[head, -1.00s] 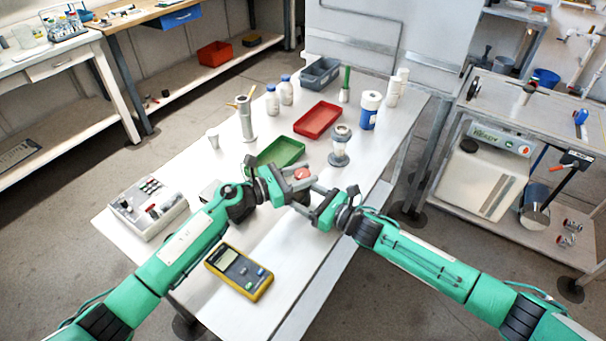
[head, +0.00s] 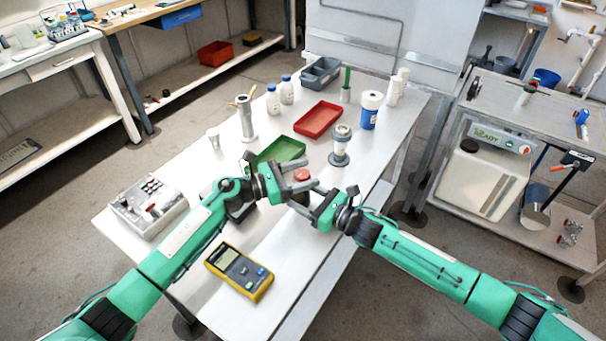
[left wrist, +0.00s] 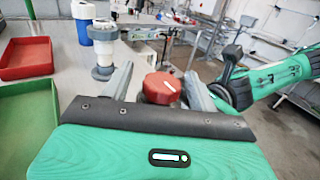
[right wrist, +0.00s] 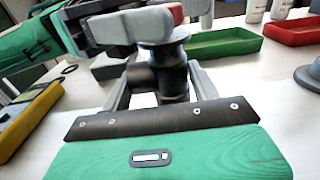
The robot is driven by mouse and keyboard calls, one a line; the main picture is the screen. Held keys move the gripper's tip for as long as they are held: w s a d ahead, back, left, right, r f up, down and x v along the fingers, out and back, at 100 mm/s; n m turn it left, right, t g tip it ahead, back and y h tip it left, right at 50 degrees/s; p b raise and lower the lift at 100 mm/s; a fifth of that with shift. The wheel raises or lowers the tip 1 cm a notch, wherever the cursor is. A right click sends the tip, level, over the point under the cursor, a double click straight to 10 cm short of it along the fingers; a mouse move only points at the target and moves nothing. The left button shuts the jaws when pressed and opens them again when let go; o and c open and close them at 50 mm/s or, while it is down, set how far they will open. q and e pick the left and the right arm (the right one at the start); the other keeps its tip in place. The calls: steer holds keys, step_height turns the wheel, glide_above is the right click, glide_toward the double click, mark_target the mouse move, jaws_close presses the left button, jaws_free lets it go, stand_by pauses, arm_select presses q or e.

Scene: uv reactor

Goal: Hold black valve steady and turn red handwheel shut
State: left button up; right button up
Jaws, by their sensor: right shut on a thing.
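The red handwheel (head: 302,174) tops the black valve near the table's middle. In the left wrist view the handwheel (left wrist: 161,88) sits between the fingers of my left gripper (left wrist: 160,84), with a gap showing at each side. That gripper (head: 302,177) is open. In the right wrist view my right gripper (right wrist: 155,88) is shut on the black valve body (right wrist: 172,76), below the handwheel (right wrist: 177,13). A grey finger of my left gripper crosses in front of the wheel there. In the head view the valve is mostly hidden by both grippers (head: 318,203).
A green tray (head: 281,151) and a grey-topped fitting (head: 340,147) stand close behind the valve. A red tray (head: 317,120) lies farther back. A yellow meter (head: 239,271) and a switch box (head: 148,207) are at the front and left. Table around the meter is clear.

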arm_select(q)
steer(key=shift+s+a+f, duration=0.1)
steer(key=shift+s+a, duration=0.05)
steer(key=shift+a, duration=0.15)
arm_select(e)
steer(key=shift+w, duration=0.1)
arm_select(q)
steer(key=v, duration=1.1)
steer(key=shift+a, duration=0.15)
arm_select(e)
steer(key=o, duration=1.2)
steer(key=shift+o, duration=0.2)
